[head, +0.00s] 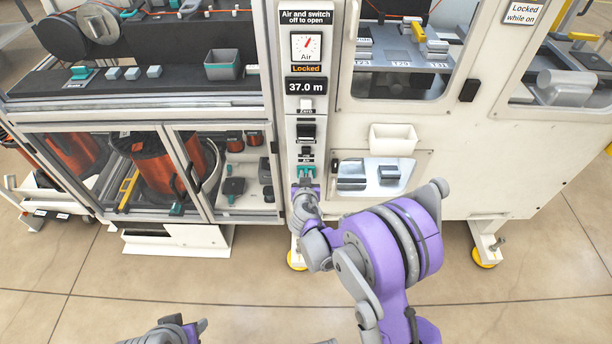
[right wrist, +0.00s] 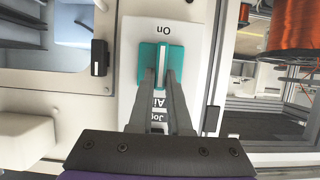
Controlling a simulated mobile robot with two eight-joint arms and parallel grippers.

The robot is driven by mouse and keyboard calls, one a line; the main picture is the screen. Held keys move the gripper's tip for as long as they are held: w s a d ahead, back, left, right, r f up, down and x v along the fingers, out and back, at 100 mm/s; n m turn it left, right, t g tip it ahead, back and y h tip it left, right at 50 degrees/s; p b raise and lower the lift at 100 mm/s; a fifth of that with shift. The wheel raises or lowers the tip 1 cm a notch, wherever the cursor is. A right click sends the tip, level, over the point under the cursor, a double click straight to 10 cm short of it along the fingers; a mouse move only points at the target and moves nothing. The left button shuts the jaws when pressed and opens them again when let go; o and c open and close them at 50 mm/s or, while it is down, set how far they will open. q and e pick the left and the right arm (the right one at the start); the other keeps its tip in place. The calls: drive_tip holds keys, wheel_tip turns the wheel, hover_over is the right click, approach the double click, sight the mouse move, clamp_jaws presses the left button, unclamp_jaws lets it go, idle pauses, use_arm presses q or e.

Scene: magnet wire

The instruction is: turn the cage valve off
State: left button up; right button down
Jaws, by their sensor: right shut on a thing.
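The cage valve (head: 306,172) is a teal handle low on the machine's narrow control column.
A white bin (head: 393,139) and a recessed tray (head: 372,175) are to the right. Cage doors with orange wire spools (head: 160,163) are to the left. The floor in front is clear.

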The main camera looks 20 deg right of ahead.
drive_tip(key=n+h+b, duration=0.2)
drive_tip(key=n, duration=0.2)
drive_tip(key=a+f+n+h+b, duration=0.1)
drive_tip(key=n+h+b, duration=0.1)
drive_tip(key=n+h, duration=0.1)
drive_tip(key=a+f+n+t+h+b, duration=0.1)
drive_tip(key=n+h+b, duration=0.1)
drive_tip(key=n, duration=0.4)
drive_tip(key=shift+w+h, duration=0.3)
idle(0.5)
drive_tip(key=shift+n+b, duration=0.3)
drive_tip(key=c, duration=0.9)
unclamp_jaws()
drive_tip(key=shift+o, duration=0.2)
